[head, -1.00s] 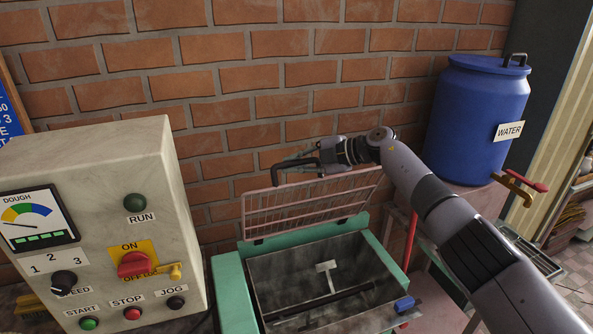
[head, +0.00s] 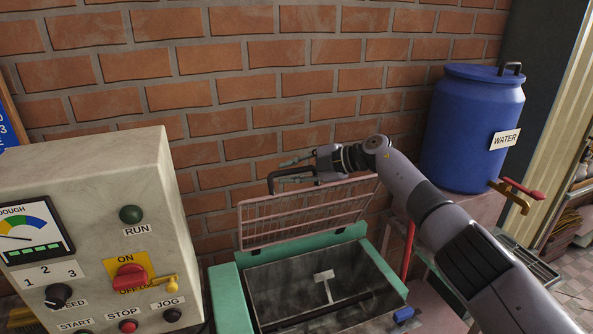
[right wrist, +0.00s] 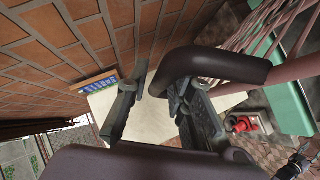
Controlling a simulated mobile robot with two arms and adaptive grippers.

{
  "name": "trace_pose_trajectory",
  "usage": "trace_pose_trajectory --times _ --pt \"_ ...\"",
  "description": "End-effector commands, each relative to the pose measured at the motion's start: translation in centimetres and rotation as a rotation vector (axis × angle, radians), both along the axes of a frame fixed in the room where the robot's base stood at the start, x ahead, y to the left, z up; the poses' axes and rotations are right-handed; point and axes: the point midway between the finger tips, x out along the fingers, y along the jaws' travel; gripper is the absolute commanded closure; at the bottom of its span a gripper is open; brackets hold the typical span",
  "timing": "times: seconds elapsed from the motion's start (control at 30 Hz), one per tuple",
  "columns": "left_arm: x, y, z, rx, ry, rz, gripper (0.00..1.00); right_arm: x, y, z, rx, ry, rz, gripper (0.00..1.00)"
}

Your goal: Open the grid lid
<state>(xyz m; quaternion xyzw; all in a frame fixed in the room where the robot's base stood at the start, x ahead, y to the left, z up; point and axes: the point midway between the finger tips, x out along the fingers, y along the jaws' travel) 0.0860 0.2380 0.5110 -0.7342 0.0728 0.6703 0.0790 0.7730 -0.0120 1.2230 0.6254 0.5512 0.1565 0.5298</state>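The grid lid (head: 305,216) is a pinkish wire grid in the head view. It stands raised and leans back at the rear of the green trough (head: 231,300), whose inside lies uncovered. A dark bent handle (head: 271,184) is at the lid's upper edge; it also shows in the right wrist view as a thick dark bar (right wrist: 225,66). My right gripper (head: 290,160) is just above and behind this handle in the head view. In the right wrist view its fingers (right wrist: 155,108) are apart, with the handle's bent end close to them; contact is unclear. My left gripper is not in view.
A control box (head: 95,190) with buttons and a red switch stands at the left. A brick wall (head: 250,70) is close behind the lid. A blue water barrel (head: 470,130) with a tap stands at the right.

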Motion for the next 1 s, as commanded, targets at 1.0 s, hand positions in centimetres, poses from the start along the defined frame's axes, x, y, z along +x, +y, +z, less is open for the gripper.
trace_pose_trajectory --times 1.0 --pt "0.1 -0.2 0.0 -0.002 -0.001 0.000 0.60 -4.1 -10.2 4.6 0.000 0.000 0.000 0.79"
